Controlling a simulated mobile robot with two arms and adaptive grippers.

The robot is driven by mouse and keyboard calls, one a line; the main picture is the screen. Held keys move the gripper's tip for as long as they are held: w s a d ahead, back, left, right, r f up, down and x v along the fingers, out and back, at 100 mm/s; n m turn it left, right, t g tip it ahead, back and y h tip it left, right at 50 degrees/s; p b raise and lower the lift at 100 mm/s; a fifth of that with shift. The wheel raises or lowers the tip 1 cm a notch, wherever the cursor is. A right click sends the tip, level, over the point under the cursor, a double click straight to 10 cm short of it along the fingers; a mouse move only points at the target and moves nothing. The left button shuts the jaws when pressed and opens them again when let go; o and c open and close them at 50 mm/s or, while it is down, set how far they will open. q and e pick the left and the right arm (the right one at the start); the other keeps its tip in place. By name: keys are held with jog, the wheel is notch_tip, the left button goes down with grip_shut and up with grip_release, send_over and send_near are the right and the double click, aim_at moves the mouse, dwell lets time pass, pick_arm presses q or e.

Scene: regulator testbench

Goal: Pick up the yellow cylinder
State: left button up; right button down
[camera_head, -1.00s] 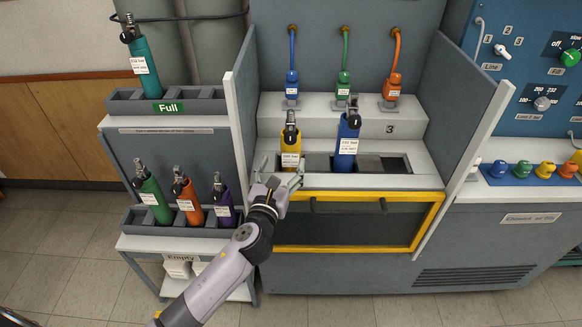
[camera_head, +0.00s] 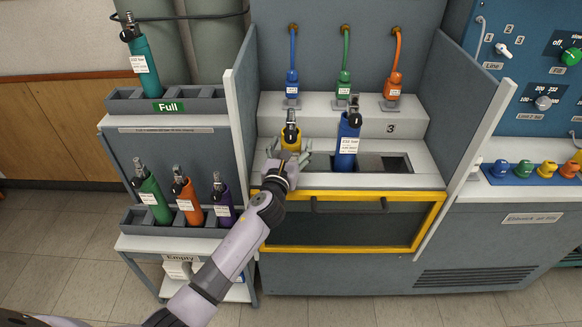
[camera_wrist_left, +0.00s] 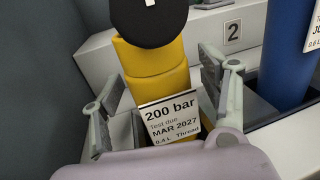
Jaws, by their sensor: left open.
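The yellow cylinder (camera_head: 291,137) stands upright in the left slot of the test bench, with a black valve on top. In the left wrist view the yellow cylinder (camera_wrist_left: 158,72) shows its white "200 bar" label, between the two fingers. My left gripper (camera_head: 289,162) is in front of it and hides its lower part in the head view. In the left wrist view the left gripper (camera_wrist_left: 165,105) is open, with one finger on each side of the cylinder. I cannot tell whether either finger touches it. My right gripper is not in view.
A blue cylinder (camera_head: 348,135) stands close to the right of the yellow one. The bench's side panels (camera_head: 240,130) and yellow-framed door (camera_head: 350,221) surround the work area. A rack (camera_head: 190,230) at left holds green, orange and purple cylinders; a teal cylinder (camera_head: 145,65) stands above.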

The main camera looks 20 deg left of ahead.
pick_arm(q)
jog(key=shift+c, duration=0.5)
jog(key=c, duration=1.3)
jog(key=shift+r, duration=0.15)
jog(key=shift+c, duration=0.6)
jog(key=shift+w+r, duration=0.1)
jog(key=shift+r, duration=0.4)
notch_tip(320, 180, up, 18)
jog(key=p, duration=0.6)
send_over(291, 109)
jog(key=shift+r, duration=0.55)
jog(key=shift+f, duration=0.1)
